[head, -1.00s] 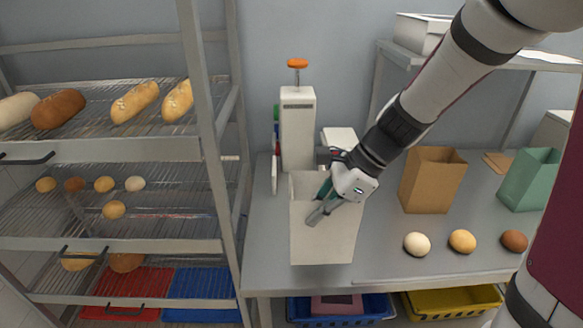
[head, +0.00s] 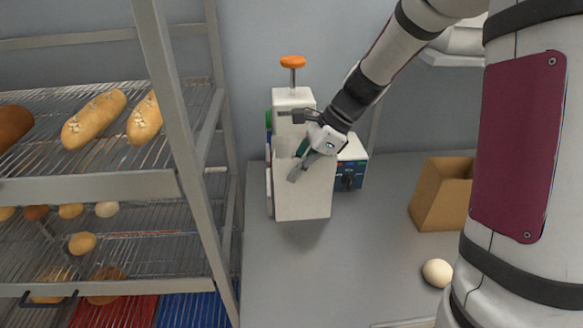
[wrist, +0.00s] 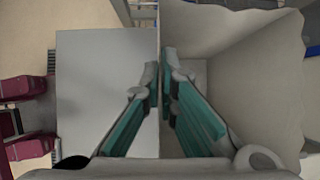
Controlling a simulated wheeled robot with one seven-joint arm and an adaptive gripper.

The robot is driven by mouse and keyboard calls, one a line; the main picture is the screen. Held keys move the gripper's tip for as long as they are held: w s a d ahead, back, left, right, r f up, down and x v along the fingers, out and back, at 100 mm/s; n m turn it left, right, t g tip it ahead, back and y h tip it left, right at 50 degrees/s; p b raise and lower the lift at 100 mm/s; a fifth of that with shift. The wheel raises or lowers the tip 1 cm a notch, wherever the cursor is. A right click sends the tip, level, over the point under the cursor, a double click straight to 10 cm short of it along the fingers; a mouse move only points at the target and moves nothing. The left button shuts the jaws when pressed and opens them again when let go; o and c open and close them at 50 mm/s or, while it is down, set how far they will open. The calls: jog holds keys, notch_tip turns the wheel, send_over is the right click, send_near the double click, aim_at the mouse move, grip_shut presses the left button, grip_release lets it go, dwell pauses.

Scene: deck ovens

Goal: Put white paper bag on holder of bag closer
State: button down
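The white paper bag (head: 302,196) is upright in front of the bag closer (head: 294,100), a white upright box with an orange knob on top. My gripper (head: 301,166) is shut on the bag's rim wall, with one finger outside and one inside. In the wrist view, the fingers (wrist: 160,72) pinch the wall of the open bag (wrist: 235,75), which lies to the right. The bag hides the lower front of the closer, so I cannot see its holder or whether the bag touches it.
A blue-fronted device with a dial (head: 349,178) stands just right of the bag. A brown bag (head: 436,200) and a pale egg-shaped item (head: 437,273) are further right on the counter (head: 370,260). A bread rack (head: 188,140) stands close on the left.

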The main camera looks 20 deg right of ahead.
jog(key=w+d, duration=0.2)
jog(key=w, duration=0.9)
notch_tip(320, 180, down, 7)
jog(key=p, duration=0.2)
jog(key=shift+d+f, duration=0.1)
jog(key=shift+f, duration=0.1)
jog(key=c, duration=1.9)
grip_release()
jog(key=shift+o, duration=0.5)
jog(key=shift+r, duration=0.1)
